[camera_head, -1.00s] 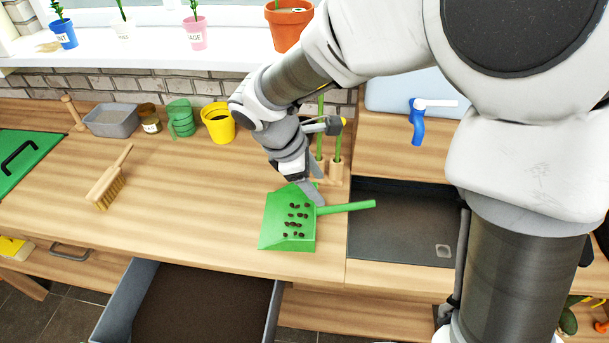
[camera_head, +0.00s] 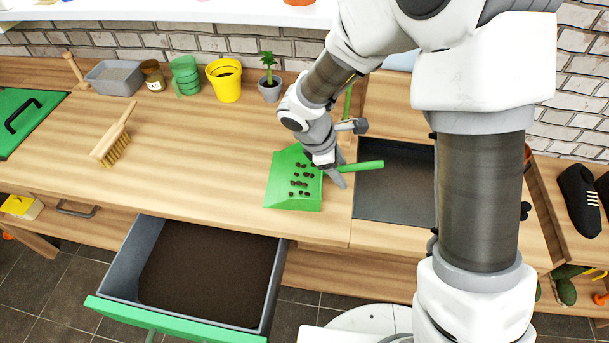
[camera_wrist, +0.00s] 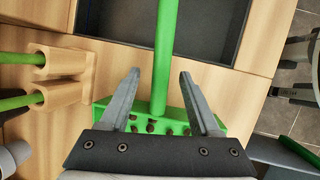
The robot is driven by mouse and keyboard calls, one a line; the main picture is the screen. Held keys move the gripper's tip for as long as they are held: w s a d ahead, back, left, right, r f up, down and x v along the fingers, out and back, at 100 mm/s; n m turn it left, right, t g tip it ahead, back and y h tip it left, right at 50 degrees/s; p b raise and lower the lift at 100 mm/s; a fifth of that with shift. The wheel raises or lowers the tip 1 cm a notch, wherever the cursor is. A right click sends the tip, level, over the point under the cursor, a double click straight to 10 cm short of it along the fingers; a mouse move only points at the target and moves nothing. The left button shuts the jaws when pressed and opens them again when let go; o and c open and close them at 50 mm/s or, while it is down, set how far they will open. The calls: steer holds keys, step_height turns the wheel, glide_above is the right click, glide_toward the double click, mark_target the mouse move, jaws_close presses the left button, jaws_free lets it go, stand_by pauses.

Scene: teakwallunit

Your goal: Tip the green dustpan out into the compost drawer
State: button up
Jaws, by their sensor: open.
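The green dustpan (camera_head: 283,190) lies on the wooden worktop with several dark crumbs (camera_head: 303,180) in its pan. Its handle (camera_head: 362,166) points right, reaching over the edge of the sink. My gripper (camera_head: 341,177) is at the handle's pan end. In the wrist view my gripper (camera_wrist: 160,82) is open, its fingers on either side of the green handle (camera_wrist: 165,45), with gaps to both. The compost drawer (camera_head: 125,260), grey-walled with a green front, is pulled out below the worktop, left of the dustpan. Dark compost (camera_head: 205,275) covers its bottom.
A brush (camera_head: 114,139) lies at left on the worktop. A grey tub (camera_head: 114,78), green pots (camera_head: 185,75), a yellow pot (camera_head: 225,80) and a small plant (camera_head: 269,82) stand along the back. The sink (camera_head: 397,190) lies right of the dustpan. The worktop between brush and dustpan is clear.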

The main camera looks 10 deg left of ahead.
jaws_close()
stand_by(0.3)
stand_by(1.1)
